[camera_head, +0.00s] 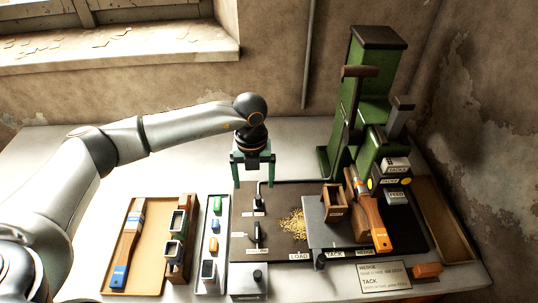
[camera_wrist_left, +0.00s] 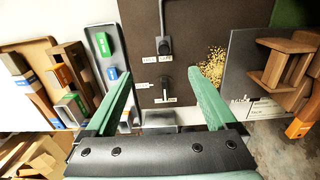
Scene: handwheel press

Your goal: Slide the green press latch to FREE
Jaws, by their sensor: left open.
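The tall green press (camera_head: 352,110) stands at the back right on a dark base plate (camera_head: 285,190). Two small black levers stand on the left part of that plate, a rear one (camera_head: 258,199) and a front one (camera_head: 254,237). They also show in the left wrist view, the rear one (camera_wrist_left: 165,45) and the front one (camera_wrist_left: 165,86). Small white labels lie beside them, too small to read; I cannot tell which lever is the latch. My left gripper (camera_head: 254,184) is open and empty above the rear lever; its green fingers (camera_wrist_left: 163,95) are apart. My right gripper is not in view.
A narrow tray (camera_head: 213,250) and a wooden tray (camera_head: 150,275) stand at left. The table behind them is clear.

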